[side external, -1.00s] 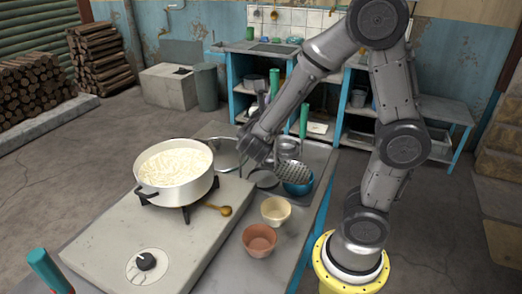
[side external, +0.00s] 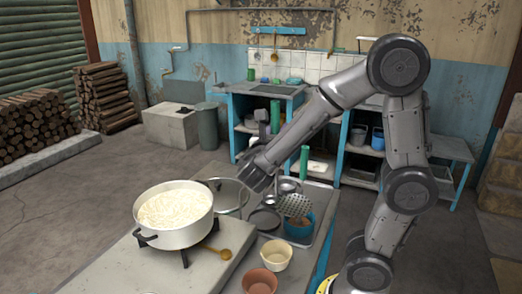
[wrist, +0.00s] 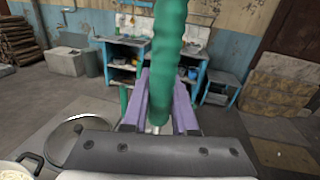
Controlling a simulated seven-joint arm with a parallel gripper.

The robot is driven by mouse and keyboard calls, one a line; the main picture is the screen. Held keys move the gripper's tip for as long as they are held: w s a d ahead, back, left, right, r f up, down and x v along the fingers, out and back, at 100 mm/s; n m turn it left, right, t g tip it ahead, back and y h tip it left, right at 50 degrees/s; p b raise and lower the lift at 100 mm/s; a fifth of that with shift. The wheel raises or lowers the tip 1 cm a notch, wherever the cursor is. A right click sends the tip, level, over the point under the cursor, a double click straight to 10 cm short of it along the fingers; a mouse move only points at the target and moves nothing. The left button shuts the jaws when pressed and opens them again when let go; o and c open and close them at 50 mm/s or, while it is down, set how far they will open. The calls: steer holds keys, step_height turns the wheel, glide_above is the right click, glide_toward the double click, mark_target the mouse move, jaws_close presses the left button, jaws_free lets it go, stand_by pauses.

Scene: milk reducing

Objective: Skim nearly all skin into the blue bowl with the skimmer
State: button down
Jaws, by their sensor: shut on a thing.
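My gripper (side external: 258,178) is shut on the green handle (wrist: 168,50) of the skimmer, which stands between the purple fingers in the wrist view. The skimmer's perforated metal head (side external: 295,206) hangs steeply tilted over the blue bowl (side external: 298,232). I cannot tell whether head and bowl touch, or whether skin clings to the head. The head hides part of the bowl's inside. The white pot (side external: 173,236) stands on the stove at left, with pale, wrinkled skin (side external: 175,208) across its milk. The pot's edge also shows in the wrist view (wrist: 14,172).
A wooden spoon (side external: 221,253) lies on the stove slab. A cream bowl (side external: 275,256) and a terracotta bowl (side external: 260,282) stand in front of the blue bowl. Dark metal dishes (side external: 265,219) sit left of it.

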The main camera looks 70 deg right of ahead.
step_height(320, 180, up, 11)
steer(key=w+a+n+t+y, duration=0.4)
steer(key=w+a, duration=0.3)
steer(key=w, duration=0.5)
steer(key=w+a+n+t+y, duration=0.1)
steer(key=w+a+n+t, duration=0.2)
steer(key=w+a+t, duration=0.65)
steer(key=w+a+n+g+y, duration=0.2)
steer(key=w+a+y, duration=0.1)
steer(key=w, duration=0.5)
step_height(320, 180, down, 12)
steer(key=shift+s, duration=0.35)
steer(key=shift+r, duration=0.1)
steer(key=shift+a, duration=0.25)
